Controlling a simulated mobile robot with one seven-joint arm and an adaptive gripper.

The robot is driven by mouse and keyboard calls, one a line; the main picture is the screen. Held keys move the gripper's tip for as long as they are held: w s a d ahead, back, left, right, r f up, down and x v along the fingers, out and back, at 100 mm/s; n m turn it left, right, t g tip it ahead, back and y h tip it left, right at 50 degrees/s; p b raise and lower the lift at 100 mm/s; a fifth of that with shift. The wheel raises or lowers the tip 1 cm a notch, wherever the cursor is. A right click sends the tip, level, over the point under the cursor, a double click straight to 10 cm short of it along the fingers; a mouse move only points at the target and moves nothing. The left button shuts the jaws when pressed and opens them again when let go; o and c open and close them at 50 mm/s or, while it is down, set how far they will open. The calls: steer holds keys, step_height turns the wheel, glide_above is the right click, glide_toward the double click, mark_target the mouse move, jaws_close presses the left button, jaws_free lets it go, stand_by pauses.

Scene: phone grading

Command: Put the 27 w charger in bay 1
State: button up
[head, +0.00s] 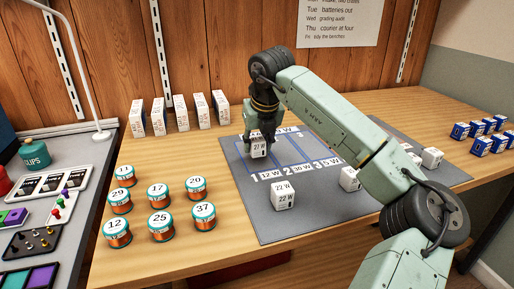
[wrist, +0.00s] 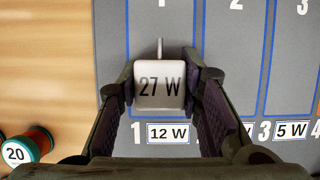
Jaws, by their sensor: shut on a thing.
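The white charger marked 27 W (head: 258,148) is held in my gripper (head: 262,140), and it fills the space between the two fingers in the wrist view (wrist: 159,88). My gripper is shut on it, over the left part of the grey mat (head: 300,222). In the wrist view the charger appears over bay 1 (wrist: 165,30), just beyond the 12 W label (wrist: 168,133). Whether the charger touches the mat is unclear. The fingers and the charger cover part of bay 1.
A white 22 W charger (head: 285,194) stands on the mat in front of the bays. More white chargers (head: 432,157) stand at the right. Labelled spools (head: 160,224) stand left of the mat. White boxes (head: 180,112) line the back. Blue boxes (head: 480,145) stand far right.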

steer(key=shift+f, duration=0.75)
steer(key=shift+f, duration=0.15)
steer(key=o, duration=1.2)
steer(key=shift+r, duration=0.3)
steer(key=v, duration=1.1)
steer(key=shift+s+r, duration=0.1)
steer(key=shift+r, duration=0.25)
